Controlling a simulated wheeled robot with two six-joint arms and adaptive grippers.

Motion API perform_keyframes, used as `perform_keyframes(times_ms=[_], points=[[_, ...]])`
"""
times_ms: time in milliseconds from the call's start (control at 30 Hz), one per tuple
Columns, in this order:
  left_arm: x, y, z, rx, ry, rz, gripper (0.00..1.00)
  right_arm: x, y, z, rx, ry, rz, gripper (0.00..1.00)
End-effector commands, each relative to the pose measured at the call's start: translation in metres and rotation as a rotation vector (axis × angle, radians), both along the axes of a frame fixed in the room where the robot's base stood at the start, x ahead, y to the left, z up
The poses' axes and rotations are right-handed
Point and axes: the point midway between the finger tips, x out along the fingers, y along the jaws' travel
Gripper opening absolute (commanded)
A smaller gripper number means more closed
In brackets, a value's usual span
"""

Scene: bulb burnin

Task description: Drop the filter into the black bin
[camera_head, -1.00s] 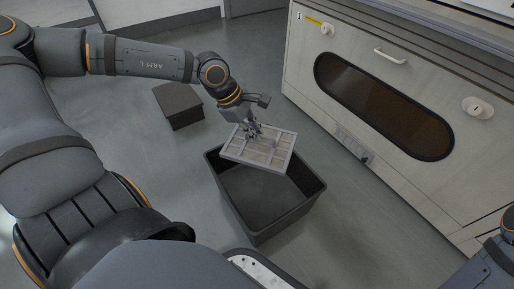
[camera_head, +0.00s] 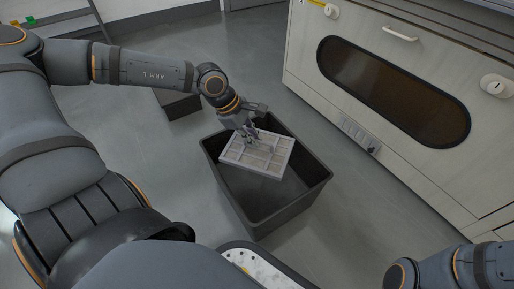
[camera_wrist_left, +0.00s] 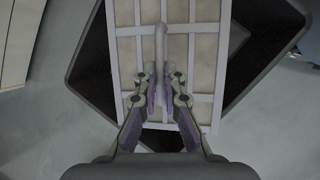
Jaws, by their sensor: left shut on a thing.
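The filter (camera_head: 268,160) is a flat light-grey panel with a grid frame and a raised bar handle. My left gripper (camera_head: 254,139) is shut on it. The filter hangs slightly tilted over the opening of the black bin (camera_head: 262,231), near its rim height; I cannot tell exactly how far above or inside it is. In the left wrist view, my left gripper's fingers (camera_wrist_left: 161,78) close on the handle of the filter (camera_wrist_left: 204,62), with the dark bin (camera_wrist_left: 254,48) beneath. In the head view, part of my right arm shows at the bottom right; its gripper is out of view.
A white cabinet (camera_head: 310,83) with a dark oval window (camera_head: 392,92) stands at the right, behind the bin. A low dark box (camera_head: 181,104) sits on the floor behind my left arm. Grey floor is free left of the bin.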

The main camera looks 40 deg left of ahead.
Motion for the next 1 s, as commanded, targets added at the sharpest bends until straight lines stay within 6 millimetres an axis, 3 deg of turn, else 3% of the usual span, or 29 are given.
perform_keyframes(times_ms=[33,233,667,700,867,1000], points=[[0.000,0.000,-0.014,0.002,0.001,0.000,0.00,-0.004,-0.001,-0.008,0.002,-0.011,0.007,0.50],[0.000,0.000,-0.037,0.002,0.000,0.000,0.00,-0.002,0.000,-0.027,0.002,-0.004,0.002,0.50],[0.000,0.000,-0.042,0.001,-0.001,0.001,0.00,-0.002,0.000,-0.030,0.002,-0.004,0.001,0.50],[0.000,0.000,-0.042,0.001,0.000,0.000,0.13,-0.002,0.000,-0.030,0.002,-0.004,0.001,0.50],[0.000,0.000,-0.042,0.001,0.000,0.000,0.34,-0.002,0.000,-0.030,0.002,-0.004,0.001,0.50],[0.000,0.000,-0.042,0.001,0.000,0.000,0.34,-0.002,0.000,-0.030,0.002,-0.004,0.001,0.50]])
